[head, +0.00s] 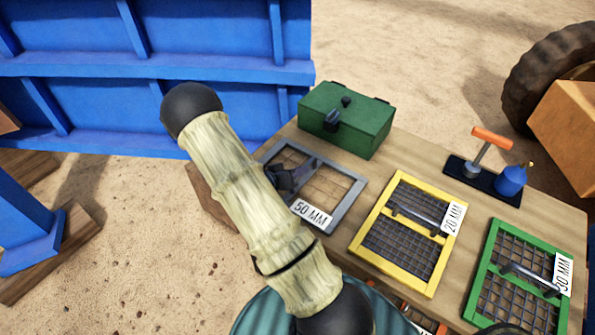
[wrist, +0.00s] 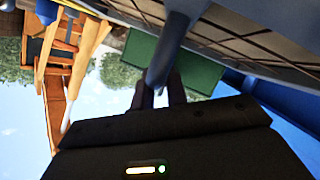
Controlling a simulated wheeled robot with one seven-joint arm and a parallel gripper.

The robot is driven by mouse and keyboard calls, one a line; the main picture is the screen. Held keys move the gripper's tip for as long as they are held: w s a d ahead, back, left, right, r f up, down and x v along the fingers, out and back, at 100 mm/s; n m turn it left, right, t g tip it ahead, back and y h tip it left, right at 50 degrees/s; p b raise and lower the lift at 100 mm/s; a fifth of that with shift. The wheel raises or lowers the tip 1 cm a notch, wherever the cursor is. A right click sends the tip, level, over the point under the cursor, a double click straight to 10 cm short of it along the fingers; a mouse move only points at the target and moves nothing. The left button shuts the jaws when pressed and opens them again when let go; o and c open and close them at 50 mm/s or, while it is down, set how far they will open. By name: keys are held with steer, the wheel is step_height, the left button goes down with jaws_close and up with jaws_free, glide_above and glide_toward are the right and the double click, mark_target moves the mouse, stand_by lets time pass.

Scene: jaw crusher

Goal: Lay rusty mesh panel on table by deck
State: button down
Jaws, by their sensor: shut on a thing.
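A grey-framed mesh panel (head: 345,199) labelled 50 MM, with wide openings and brownish wires, is at the left end of the wooden table (head: 420,155). My gripper (head: 290,178) is at its handle, partly hidden behind my arm. In the wrist view the fingers (wrist: 160,90) are shut on the panel's grey handle (wrist: 172,50), with its mesh (wrist: 235,35) close by. I cannot tell whether the panel touches the table.
A green box (head: 345,118) stands behind the grey panel. Yellow 20 MM (head: 375,272) and green 30 MM (head: 485,262) panels lie to the right. A black tray (head: 483,180) holds a T-handled tool and a blue can. A blue ribbed wall (head: 190,70) rises at the back left.

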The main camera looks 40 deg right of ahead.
steer(key=c, duration=1.4)
jaws_free()
steer(key=shift+r, duration=0.1)
steer(key=v, duration=1.2)
steer(key=shift+w, duration=0.1)
